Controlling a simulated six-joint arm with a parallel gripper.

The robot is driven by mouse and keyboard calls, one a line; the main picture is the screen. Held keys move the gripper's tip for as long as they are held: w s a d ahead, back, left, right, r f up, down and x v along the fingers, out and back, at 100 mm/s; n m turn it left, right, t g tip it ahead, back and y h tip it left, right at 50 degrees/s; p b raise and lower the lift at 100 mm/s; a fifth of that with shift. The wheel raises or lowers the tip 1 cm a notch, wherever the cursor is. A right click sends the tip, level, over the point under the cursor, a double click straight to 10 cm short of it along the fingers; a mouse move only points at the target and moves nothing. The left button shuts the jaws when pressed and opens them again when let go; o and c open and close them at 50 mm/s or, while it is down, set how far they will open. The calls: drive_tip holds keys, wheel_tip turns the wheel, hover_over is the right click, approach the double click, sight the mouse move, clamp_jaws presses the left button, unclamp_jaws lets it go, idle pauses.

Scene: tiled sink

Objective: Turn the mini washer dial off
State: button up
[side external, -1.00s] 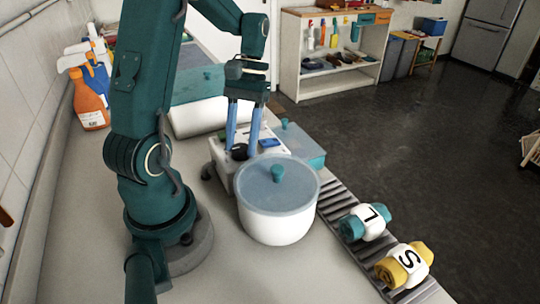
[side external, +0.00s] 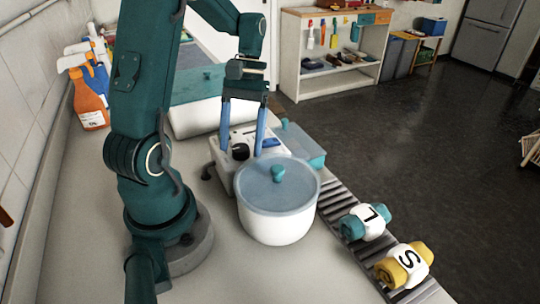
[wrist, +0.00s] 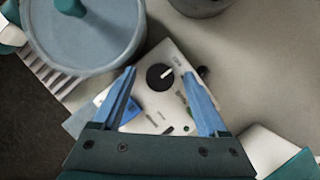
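The mini washer is a white box with a panel (wrist: 178,55) carrying a round black dial (wrist: 158,78). A white pointer mark on the dial points to the upper right in the wrist view. The dial also shows in the side view (side external: 240,152). My gripper (wrist: 160,74) is open, with its blue fingers spread wide on either side of the dial and apart from it. In the side view my gripper (side external: 242,154) is above the washer panel. I cannot read the small panel labels.
A white pot with a blue-grey lid (side external: 258,187) stands close in front of the washer. A roller rack (side external: 335,205) holds rolled towels marked L (side external: 362,222) and S (side external: 405,265). Spray bottles (side external: 90,100) stand at the left wall. The front counter is clear.

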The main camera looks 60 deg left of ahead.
drive_tip(key=shift+v, duration=2.6)
